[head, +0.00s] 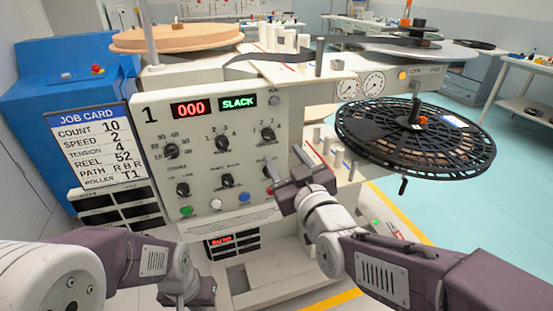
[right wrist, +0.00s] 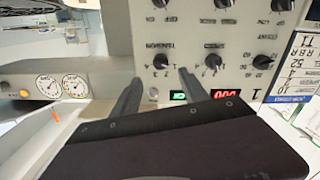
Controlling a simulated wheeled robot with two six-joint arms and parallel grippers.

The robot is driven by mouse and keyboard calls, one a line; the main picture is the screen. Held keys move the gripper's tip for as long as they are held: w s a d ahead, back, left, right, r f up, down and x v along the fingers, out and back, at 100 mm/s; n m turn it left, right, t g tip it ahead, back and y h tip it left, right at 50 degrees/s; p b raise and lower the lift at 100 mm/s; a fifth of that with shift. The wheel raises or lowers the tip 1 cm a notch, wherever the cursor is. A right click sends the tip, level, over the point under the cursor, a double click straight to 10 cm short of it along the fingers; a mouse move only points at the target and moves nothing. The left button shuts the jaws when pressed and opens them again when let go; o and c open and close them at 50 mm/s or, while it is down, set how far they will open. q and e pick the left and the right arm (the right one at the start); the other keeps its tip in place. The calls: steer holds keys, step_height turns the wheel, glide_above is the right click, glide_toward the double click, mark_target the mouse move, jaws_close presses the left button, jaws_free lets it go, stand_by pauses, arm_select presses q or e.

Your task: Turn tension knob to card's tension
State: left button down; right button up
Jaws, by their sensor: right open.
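The tension knob (head: 267,134) is the black knob at the top right of the panel (head: 150,115). It also shows in the right wrist view (right wrist: 160,61), upside down, under the label TENSION. I cannot read its pointer's setting surely. The job card (head: 100,146) at the left reads tension 4. My right gripper (head: 286,168) is open and empty, below and right of the tension knob in the head view. In the right wrist view its fingers (right wrist: 159,76) point towards the panel, with the knob appearing between and beyond the tips. My left gripper (head: 202,291) is low, its jaws unclear.
The speed knob (head: 223,142) and count knob (head: 171,152) stand left of the tension knob. Lower knobs and coloured buttons lie below. The displays read 000 (head: 187,109) and SLACK (head: 238,102). A black reel (head: 380,112) overhangs at the right.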

mark_target(270, 137)
steer(key=b+x, duration=0.1)
steer(key=x, duration=0.8)
steer(key=shift+a, duration=0.1)
jaws_close()
